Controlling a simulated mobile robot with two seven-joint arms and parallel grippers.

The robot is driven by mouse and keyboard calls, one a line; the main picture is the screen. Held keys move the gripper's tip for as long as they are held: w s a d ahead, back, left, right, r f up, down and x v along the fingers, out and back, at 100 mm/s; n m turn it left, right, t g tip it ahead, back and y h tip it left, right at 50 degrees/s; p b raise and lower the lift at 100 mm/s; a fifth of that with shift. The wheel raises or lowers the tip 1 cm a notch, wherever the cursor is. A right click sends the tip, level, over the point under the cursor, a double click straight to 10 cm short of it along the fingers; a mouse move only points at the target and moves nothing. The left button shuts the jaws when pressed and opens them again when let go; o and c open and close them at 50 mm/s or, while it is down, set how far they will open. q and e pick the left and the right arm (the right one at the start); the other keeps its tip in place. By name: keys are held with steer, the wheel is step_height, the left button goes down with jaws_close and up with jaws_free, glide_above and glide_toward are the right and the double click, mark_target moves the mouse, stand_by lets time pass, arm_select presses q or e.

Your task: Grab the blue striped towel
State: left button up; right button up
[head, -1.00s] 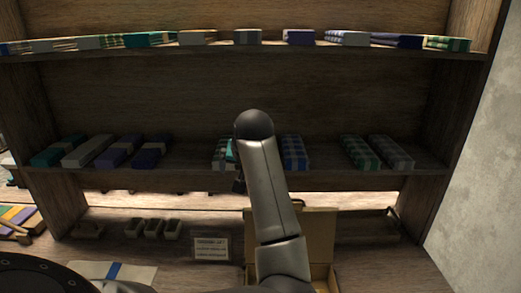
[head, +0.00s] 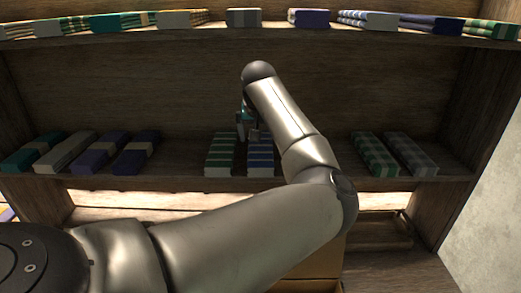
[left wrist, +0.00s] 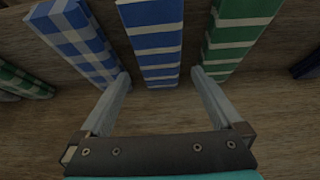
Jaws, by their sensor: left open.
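The blue striped towel (head: 260,160) lies folded on the middle shelf, its stripes blue and white. In the left wrist view the blue striped towel (left wrist: 153,42) is centred, its near end between the finger lines. My left gripper (head: 247,132) is open and empty, pointing down just above the towel in the head view, partly hidden by my arm. Its fingertips (left wrist: 160,75) appear on either side of the towel's end in the left wrist view; I cannot tell their exact height over it. My right gripper is not in view.
A green striped towel (head: 219,155) lies close beside it, right of it in the left wrist view. A blue checked towel (left wrist: 76,38) is on its other side. More folded towels line the middle shelf (head: 320,183) and the upper shelf (head: 200,30). The upper shelf overhangs.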

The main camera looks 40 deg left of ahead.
mark_target(260, 149)
arm_select(q)
steer(key=shift+x, duration=1.2)
steer(key=shift+w+a+f, duration=0.15)
steer(key=shift+f, duration=0.2)
steer(key=shift+w+a+f, duration=0.1)
steer(key=shift+w+f, duration=0.05)
steer(key=shift+f, duration=0.1)
steer(key=p+x, duration=0.1)
steer(key=x, duration=0.2)
steer(key=shift+f, duration=0.1)
steer(key=shift+w+a+f, duration=0.15)
steer(key=shift+w+f, duration=0.15)
steer(key=shift+f, duration=0.25)
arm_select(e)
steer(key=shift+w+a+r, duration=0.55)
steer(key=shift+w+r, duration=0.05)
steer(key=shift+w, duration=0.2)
